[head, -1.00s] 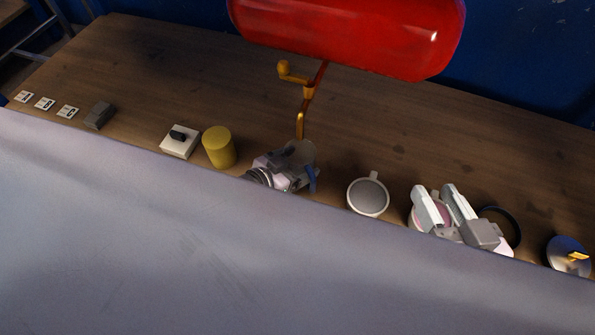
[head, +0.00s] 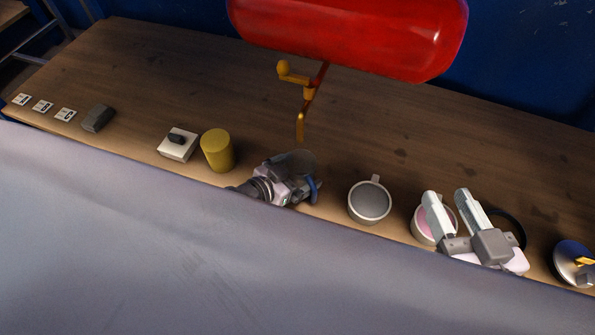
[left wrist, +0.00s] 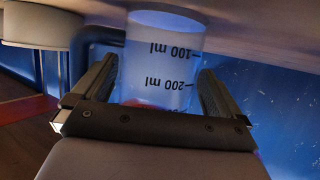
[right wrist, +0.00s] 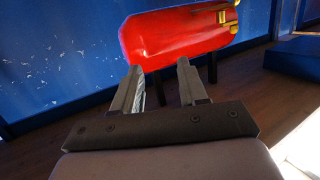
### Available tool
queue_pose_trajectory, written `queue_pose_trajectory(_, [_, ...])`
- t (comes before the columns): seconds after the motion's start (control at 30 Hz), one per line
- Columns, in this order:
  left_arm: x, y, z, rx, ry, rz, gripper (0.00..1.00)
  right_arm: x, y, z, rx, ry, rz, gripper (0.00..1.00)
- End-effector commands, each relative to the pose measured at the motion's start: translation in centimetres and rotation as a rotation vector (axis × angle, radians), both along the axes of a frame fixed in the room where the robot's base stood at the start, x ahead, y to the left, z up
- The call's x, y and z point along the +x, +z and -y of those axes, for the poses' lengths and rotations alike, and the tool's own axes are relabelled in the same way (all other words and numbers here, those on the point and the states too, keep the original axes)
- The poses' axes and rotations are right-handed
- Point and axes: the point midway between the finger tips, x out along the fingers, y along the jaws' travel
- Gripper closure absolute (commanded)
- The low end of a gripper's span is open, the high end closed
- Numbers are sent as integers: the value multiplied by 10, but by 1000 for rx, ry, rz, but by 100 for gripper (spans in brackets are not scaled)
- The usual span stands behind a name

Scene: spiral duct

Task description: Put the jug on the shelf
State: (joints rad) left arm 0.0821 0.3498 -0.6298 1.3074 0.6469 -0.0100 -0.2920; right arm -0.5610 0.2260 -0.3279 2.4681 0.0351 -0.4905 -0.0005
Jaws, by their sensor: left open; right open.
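The jug is clear with millilitre marks and a dark blue handle; it stands on the wooden table (head: 130,75), left of centre in the head view (head: 301,162). In the left wrist view the jug (left wrist: 160,55) appears upside down between the fingers, its handle to the left. My left gripper (head: 284,178) is open around the jug, a finger on either side; contact is unclear. My right gripper (head: 447,194) is open and empty above a pot with pink contents (head: 420,225); its fingers also show in the right wrist view (right wrist: 160,68). I cannot make out a shelf for certain.
A white mug (head: 369,203) stands between my grippers. A yellow cylinder (head: 218,151) and a white switch box (head: 178,145) stand left of the jug. A red tank (head: 350,35) with a yellow valve is behind. A large pale surface (head: 150,240) hides the foreground.

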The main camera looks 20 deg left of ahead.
Motion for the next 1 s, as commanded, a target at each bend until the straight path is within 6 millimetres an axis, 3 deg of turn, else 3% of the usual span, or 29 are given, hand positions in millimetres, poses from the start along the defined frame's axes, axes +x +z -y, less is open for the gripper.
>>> queue_pose_trajectory(0.07, [-8,6,-5,1,0,-2,0,-1,6,-2,14,6,-14,57])
queue_pose_trajectory(0.53, [-83,41,-45,2,-1,-3,0,9,1,-28,166,50,-223,57])
queue_pose_trajectory(0.7, [-95,46,-52,0,-1,-2,0,9,-1,-32,190,60,-254,57])
queue_pose_trajectory(1.0, [-97,46,-53,0,-1,0,0,9,-2,-33,194,62,-261,57])
